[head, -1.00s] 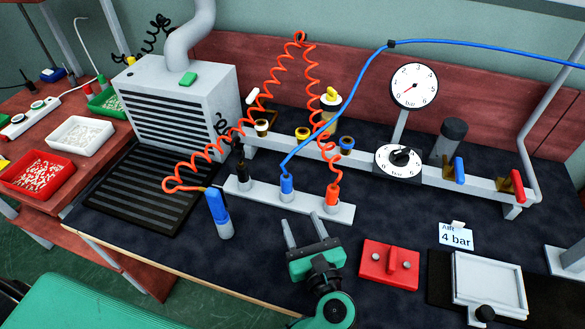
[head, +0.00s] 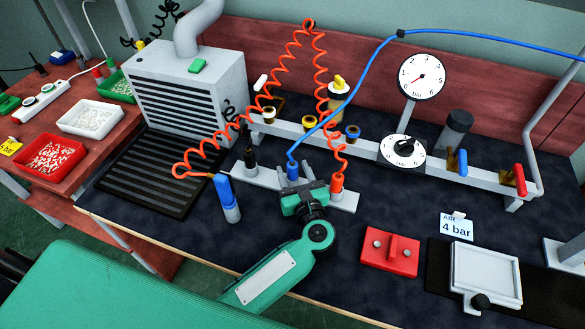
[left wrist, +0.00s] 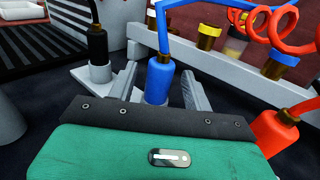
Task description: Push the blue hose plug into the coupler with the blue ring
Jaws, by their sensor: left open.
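The blue hose plug (head: 292,171) stands upright in the grey holder bar (head: 346,201), with its blue hose (head: 347,106) rising from it. My left gripper (head: 294,176) is at this plug, with its fingers open on either side. In the left wrist view the blue plug (left wrist: 160,78) stands between the two spread fingers; I see gaps, so it is not clasped. The coupler with the blue ring (head: 353,131) is on the raised grey rail behind, to the right of the plug. My right gripper is not in view.
A black plug (head: 249,157) and a red plug (head: 337,183) with a coiled orange hose flank the blue plug. A blue and grey bottle-shaped thing (head: 226,200) stands at the left; a red block (head: 390,254) lies front right.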

